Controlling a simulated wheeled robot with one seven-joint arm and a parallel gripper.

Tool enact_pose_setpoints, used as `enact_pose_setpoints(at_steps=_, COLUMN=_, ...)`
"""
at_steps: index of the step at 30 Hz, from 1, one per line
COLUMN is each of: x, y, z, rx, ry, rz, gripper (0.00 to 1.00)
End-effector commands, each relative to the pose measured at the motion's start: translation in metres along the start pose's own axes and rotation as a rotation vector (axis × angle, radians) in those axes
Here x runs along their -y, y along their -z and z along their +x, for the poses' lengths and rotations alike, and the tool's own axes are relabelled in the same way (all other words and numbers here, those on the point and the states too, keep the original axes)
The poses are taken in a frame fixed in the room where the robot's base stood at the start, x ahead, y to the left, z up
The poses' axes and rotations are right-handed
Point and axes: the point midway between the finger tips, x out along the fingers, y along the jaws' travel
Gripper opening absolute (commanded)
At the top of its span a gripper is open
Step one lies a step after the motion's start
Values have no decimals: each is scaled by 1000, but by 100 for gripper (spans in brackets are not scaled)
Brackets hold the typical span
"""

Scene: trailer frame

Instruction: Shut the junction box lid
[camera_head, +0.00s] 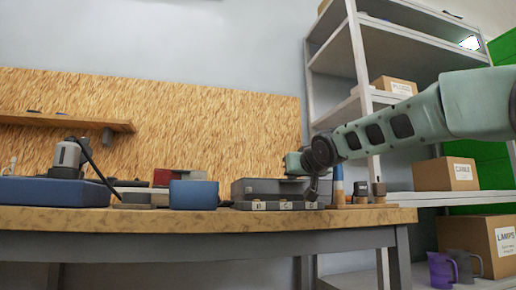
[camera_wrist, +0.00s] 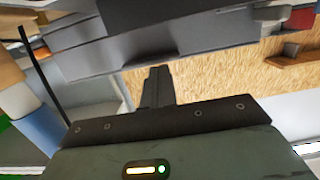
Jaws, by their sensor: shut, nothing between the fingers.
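The grey junction box (camera_head: 262,187) sits on the workbench, right of its middle, in the head view. In the wrist view its grey body (camera_wrist: 170,52) fills the upper part of the picture, apparently turned over by the camera's tilt. I cannot tell its lid from its body, nor how far the lid stands open. My gripper (camera_head: 312,190) is at the box's right end, small and partly dark against it. In the wrist view my gripper's fingers (camera_wrist: 158,85) are together, with nothing between them, close to the grey box. I cannot tell whether they touch it.
A small labelled grey strip (camera_head: 277,205) lies before the box. A blue bin (camera_head: 194,194) stands to its left, and a blue case (camera_head: 54,191) farther left. The wooden bench (camera_head: 180,220) has a narrow clear front edge.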

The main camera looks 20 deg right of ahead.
Motion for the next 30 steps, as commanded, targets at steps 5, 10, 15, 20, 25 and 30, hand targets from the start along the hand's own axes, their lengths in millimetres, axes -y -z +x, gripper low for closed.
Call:
enact_pose_setpoints(at_steps=5, x=0, y=-19, z=5, rx=27, ry=-4, rz=-1, gripper=0)
enact_pose_setpoints(at_steps=10, x=1, y=-22, z=6, rx=32, ry=-3, rz=-1, gripper=0)
enact_pose_setpoints(at_steps=15, x=1, y=-23, z=7, rx=33, ry=-3, rz=-1, gripper=0)
enact_pose_setpoints(at_steps=20, x=2, y=-23, z=7, rx=33, ry=-2, rz=-1, gripper=0)
enact_pose_setpoints(at_steps=25, x=2, y=-11, z=6, rx=27, ry=-1, rz=-1, gripper=0)
enact_pose_setpoints(at_steps=30, x=1, y=16, z=6, rx=11, ry=1, rz=-1, gripper=0)
